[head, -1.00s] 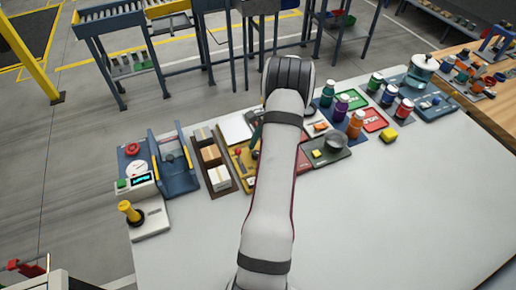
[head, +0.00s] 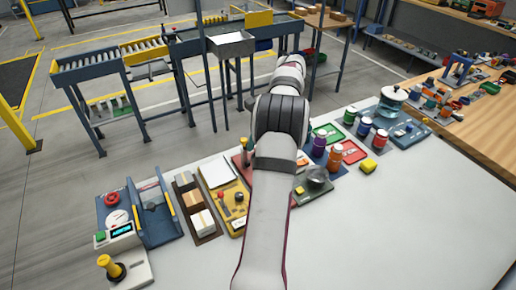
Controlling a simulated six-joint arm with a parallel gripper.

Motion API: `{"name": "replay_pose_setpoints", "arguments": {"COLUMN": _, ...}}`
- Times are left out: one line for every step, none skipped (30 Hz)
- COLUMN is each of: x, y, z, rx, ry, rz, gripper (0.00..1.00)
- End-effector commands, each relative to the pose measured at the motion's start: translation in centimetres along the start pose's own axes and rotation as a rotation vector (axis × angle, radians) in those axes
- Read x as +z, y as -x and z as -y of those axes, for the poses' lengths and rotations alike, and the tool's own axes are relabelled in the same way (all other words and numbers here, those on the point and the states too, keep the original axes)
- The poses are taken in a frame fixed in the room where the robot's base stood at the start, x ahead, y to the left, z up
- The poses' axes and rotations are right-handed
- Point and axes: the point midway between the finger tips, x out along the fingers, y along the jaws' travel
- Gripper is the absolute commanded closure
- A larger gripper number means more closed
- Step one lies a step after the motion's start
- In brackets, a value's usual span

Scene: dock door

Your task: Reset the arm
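My white and grey arm reaches from the bottom middle of the head view up and away over the table. It bends at a thick dark-ribbed joint, and a further link shows beyond it. My gripper is not visible; the arm's far end is cut off from sight behind its own links. I cannot tell whether anything is held. The white table (head: 400,225) lies under the arm.
The right front table is bare.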

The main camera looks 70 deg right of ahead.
Motion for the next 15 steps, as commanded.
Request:
{"name": "replay_pose_setpoints", "arguments": {"x": 0.0, "y": 0.0, "z": 0.0, "rx": 0.0, "ry": 0.0, "rz": 0.0, "gripper": 0.36}}
{"name": "replay_pose_setpoints", "arguments": {"x": 0.0, "y": 0.0, "z": 0.0, "rx": 0.0, "ry": 0.0, "rz": 0.0, "gripper": 0.36}}
{"name": "replay_pose_setpoints", "arguments": {"x": 0.0, "y": 0.0, "z": 0.0, "rx": 0.0, "ry": 0.0, "rz": 0.0, "gripper": 0.36}}
{"name": "replay_pose_setpoints", "arguments": {"x": 0.0, "y": 0.0, "z": 0.0, "rx": 0.0, "ry": 0.0, "rz": 0.0, "gripper": 0.36}}
{"name": "replay_pose_setpoints", "arguments": {"x": 0.0, "y": 0.0, "z": 0.0, "rx": 0.0, "ry": 0.0, "rz": 0.0, "gripper": 0.36}}
{"name": "replay_pose_setpoints", "arguments": {"x": 0.0, "y": 0.0, "z": 0.0, "rx": 0.0, "ry": 0.0, "rz": 0.0, "gripper": 0.36}}
{"name": "replay_pose_setpoints", "arguments": {"x": 0.2, "y": 0.0, "z": 0.1, "rx": 0.001, "ry": 0.004, "rz": -0.001, "gripper": 0.36}}
{"name": "replay_pose_setpoints", "arguments": {"x": 0.7, "y": 0.0, "z": 0.1, "rx": 0.004, "ry": 0.015, "rz": -0.002, "gripper": 0.36}}
{"name": "replay_pose_setpoints", "arguments": {"x": 2.0, "y": 0.0, "z": 0.4, "rx": 0.012, "ry": 0.048, "rz": -0.007, "gripper": 0.36}}
{"name": "replay_pose_setpoints", "arguments": {"x": 3.7, "y": 0.0, "z": 0.7, "rx": 0.022, "ry": 0.086, "rz": -0.012, "gripper": 0.36}}
{"name": "replay_pose_setpoints", "arguments": {"x": 5.9, "y": -0.1, "z": 0.9, "rx": 0.036, "ry": 0.137, "rz": -0.019, "gripper": 0.36}}
{"name": "replay_pose_setpoints", "arguments": {"x": 9.5, "y": -0.3, "z": 0.9, "rx": 0.058, "ry": 0.223, "rz": -0.031, "gripper": 0.36}}
{"name": "replay_pose_setpoints", "arguments": {"x": 12.6, "y": -0.5, "z": 0.7, "rx": 0.078, "ry": 0.3, "rz": -0.04, "gripper": 0.36}}
{"name": "replay_pose_setpoints", "arguments": {"x": 15.8, "y": -0.8, "z": 0.1, "rx": 0.099, "ry": 0.383, "rz": -0.049, "gripper": 0.36}}
{"name": "replay_pose_setpoints", "arguments": {"x": 20.0, "y": -1.3, "z": -1.2, "rx": 0.125, "ry": 0.497, "rz": -0.062, "gripper": 0.36}}
